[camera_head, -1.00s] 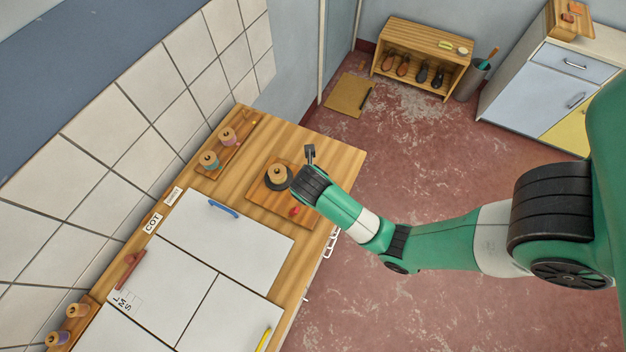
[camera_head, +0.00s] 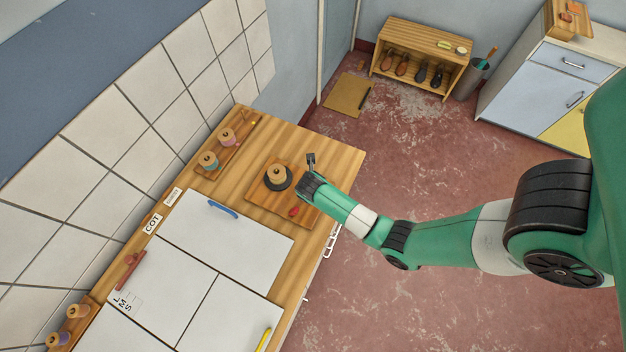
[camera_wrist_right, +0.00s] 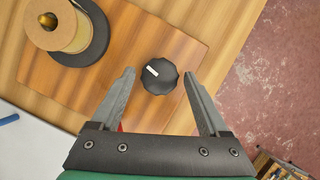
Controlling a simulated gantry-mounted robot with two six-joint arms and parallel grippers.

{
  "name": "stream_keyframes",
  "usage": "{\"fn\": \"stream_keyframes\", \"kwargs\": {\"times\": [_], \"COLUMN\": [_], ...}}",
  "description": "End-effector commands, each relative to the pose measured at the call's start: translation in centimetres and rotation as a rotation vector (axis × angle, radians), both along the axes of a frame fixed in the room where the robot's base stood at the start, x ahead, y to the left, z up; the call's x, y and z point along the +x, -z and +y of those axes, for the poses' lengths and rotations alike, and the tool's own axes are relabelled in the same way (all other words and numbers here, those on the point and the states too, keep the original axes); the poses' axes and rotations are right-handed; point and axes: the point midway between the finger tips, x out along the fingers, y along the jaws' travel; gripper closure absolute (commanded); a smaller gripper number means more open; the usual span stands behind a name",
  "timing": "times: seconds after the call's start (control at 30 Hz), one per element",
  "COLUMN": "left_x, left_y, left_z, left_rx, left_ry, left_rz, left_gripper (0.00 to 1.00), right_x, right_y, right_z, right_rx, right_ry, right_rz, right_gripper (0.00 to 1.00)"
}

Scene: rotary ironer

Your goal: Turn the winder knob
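The winder knob (camera_wrist_right: 160,75) is black and ribbed with a white mark pointing to upper left. In the right wrist view it sits on the wooden winder board (camera_wrist_right: 190,42), which also shows in the head view (camera_head: 262,203). My right gripper (camera_wrist_right: 163,82) is open, with one finger on each side of the knob and a visible gap to both; I cannot tell its height above the board. In the head view my right gripper (camera_head: 309,168) is over the board's right edge and seems to hide the knob. My left gripper is not in view.
A spool (camera_head: 277,174) stands on a black disc on the board, left of the gripper. A red piece (camera_head: 294,212) lies near the board's front. White panels (camera_head: 225,235) and a blue handle (camera_head: 223,209) are on the bench. The right bench edge is near.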

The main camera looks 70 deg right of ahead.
Motion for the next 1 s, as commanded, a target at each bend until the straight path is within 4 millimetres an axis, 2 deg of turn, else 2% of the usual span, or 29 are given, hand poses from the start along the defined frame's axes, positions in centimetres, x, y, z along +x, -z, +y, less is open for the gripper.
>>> {"fn": "stream_keyframes", "kwargs": {"times": [0.03,0.07,0.4,0.7,0.93,0.97,1.0], "left_x": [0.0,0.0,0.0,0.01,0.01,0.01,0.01], "left_y": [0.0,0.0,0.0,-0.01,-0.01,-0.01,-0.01], "left_z": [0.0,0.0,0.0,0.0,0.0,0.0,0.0], "left_rx": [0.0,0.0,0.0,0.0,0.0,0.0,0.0], "left_ry": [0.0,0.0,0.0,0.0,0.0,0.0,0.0], "left_rz": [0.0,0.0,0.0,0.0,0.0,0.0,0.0], "left_gripper": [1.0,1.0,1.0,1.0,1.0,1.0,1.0], "right_x": [0.01,0.01,0.0,-0.13,-0.08,-0.08,-0.08], "right_y": [-0.01,-0.01,-0.04,-0.03,-0.06,-0.06,-0.07], "right_z": [0.0,0.0,0.0,-0.06,-0.05,-0.05,-0.05], "right_rx": [0.0,0.0,0.0,0.0,-0.001,-0.001,-0.001], "right_ry": [0.0,0.0,0.0,-0.131,-0.135,-0.135,-0.135], "right_rz": [0.0,0.0,0.0,0.001,0.0,0.0,0.0], "right_gripper": [0.33,0.38,0.99,0.99,0.99,0.39,0.32]}}
